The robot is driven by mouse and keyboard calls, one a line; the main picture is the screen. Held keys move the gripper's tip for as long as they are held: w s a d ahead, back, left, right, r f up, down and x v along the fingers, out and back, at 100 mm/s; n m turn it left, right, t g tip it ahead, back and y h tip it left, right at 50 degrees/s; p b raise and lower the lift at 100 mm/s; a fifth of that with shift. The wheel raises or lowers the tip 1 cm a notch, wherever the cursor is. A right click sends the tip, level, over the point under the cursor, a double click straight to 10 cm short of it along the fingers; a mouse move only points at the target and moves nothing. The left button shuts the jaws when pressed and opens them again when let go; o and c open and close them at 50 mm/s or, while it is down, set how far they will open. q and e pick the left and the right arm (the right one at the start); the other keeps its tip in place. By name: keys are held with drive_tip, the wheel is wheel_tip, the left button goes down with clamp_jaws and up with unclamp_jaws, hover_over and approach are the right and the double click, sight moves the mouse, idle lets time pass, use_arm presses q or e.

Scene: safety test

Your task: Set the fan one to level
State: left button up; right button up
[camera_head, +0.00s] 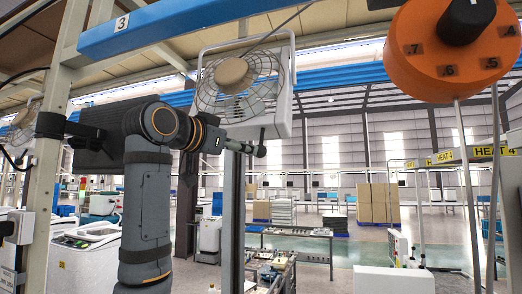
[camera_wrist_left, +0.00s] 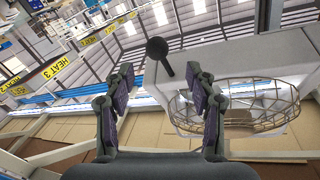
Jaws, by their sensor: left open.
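The fan (camera_head: 240,85), a white box with a round wire cage, hangs high left of centre in the head view. Its cage and white housing (camera_wrist_left: 240,65) are at the right in the left wrist view. A dark lever with a ball end (camera_wrist_left: 157,48) sticks out from the housing, and shows below the fan's lower right in the head view (camera_head: 260,151). My left gripper (camera_wrist_left: 160,76) is open and empty. The lever appears between and beyond its fingertips, seemingly without contact. In the head view the gripper (camera_head: 238,146) is just left of the ball. My right gripper is out of view.
A large orange dial (camera_head: 445,50) with a black knob and numbers fills the upper right foreground. A blue beam (camera_head: 170,25) marked 3 crosses above my left arm. A grey post (camera_head: 232,220) stands below the fan. Tables and boxes (camera_head: 378,203) stand farther back.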

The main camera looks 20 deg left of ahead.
sight(261, 151)
use_arm(q)
drive_tip(key=p+x, duration=0.1)
drive_tip(key=x, duration=0.2)
drive_tip(key=p+x, duration=0.2)
drive_tip(key=x, duration=0.1)
drive_tip(key=p+x, duration=0.1)
drive_tip(key=x, duration=0.2)
drive_tip(key=shift+d+r+p, duration=0.1)
drive_tip(key=shift+d+p, duration=0.3)
drive_tip(key=shift+w, duration=0.3)
drive_tip(key=shift+a, duration=0.15)
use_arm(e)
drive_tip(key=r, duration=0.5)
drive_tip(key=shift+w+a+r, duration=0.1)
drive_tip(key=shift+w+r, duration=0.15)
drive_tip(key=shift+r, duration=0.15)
use_arm(q)
drive_tip(key=shift+s, duration=0.1)
drive_tip(key=shift+c, duration=0.4)
drive_tip(key=c, duration=0.7)
clamp_jaws()
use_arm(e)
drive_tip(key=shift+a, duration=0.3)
